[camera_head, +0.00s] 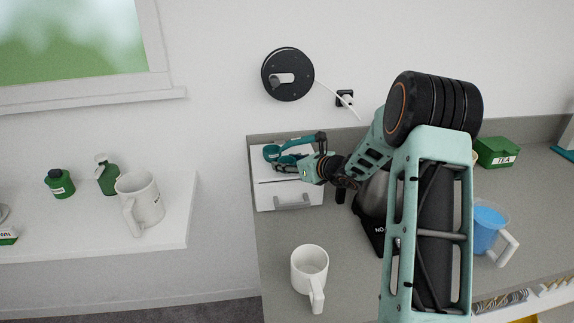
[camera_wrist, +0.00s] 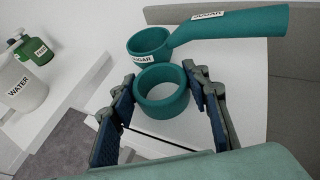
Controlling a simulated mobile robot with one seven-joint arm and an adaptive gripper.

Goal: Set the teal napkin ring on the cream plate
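The teal napkin ring (camera_wrist: 162,108) is between my two fingertips in the wrist view, with a finger pad against each side. My gripper (camera_wrist: 163,90) appears shut on it. In the head view my gripper (camera_head: 299,167) is over the white box at the left end of the grey counter, and the ring is hard to separate from the teal items there. A teal scoop-like piece labelled SUGAR (camera_wrist: 232,24) lies just beyond the ring. I cannot make out the cream plate in either view; my arm hides part of the counter.
The white box (camera_head: 268,194) has a grey handle. A white mug (camera_head: 309,265) stands on the counter in front. A green TEA box (camera_head: 497,152) and blue cup (camera_head: 486,226) are right of my arm. A white shelf (camera_head: 172,205) with a mug and green bottles is left, across a gap.

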